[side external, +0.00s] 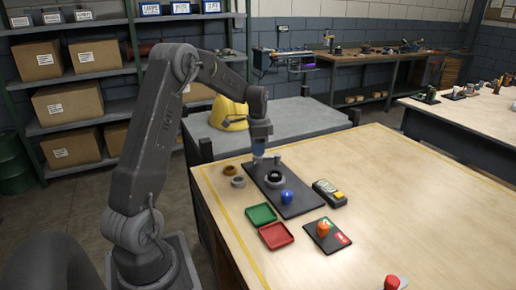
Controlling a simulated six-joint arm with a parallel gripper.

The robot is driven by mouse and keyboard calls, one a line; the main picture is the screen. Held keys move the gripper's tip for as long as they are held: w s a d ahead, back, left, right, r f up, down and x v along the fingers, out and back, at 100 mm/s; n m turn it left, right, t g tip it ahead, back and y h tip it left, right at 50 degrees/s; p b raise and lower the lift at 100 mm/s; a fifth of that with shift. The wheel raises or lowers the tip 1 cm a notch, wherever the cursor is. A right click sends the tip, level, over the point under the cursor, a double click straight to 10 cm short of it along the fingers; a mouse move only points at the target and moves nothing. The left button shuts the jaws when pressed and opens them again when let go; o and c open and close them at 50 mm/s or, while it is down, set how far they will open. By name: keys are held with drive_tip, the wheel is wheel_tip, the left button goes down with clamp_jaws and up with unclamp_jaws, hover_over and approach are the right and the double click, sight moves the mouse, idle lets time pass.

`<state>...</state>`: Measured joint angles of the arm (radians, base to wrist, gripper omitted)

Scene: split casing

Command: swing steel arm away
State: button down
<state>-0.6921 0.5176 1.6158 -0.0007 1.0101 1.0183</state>
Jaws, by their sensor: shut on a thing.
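My gripper (263,155) points down at the far end of a dark base plate (305,203) on the wooden table. It is shut on a small grey piece, apparently the steel arm, but the fingers and wrist hide most of it. The steel arm's full shape and angle cannot be made out at this size. A round black part with a pale grey ring (275,178) sits on the plate, just nearer than my gripper. A blue knob (287,196) stands near the plate's front end.
A brown ring (230,169) and a grey ring (238,182) lie left of the plate. A green tray (261,215) and red tray (276,236) lie in front. The table's right side is mostly clear.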

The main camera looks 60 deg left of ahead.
drive_tip(key=shift+a, duration=0.1)
drive_tip(key=c, duration=0.9)
unclamp_jaws()
drive_tip(key=shift+r, duration=0.1)
wheel_tip(320, 180, up, 14)
drive_tip(key=shift+f, duration=0.15)
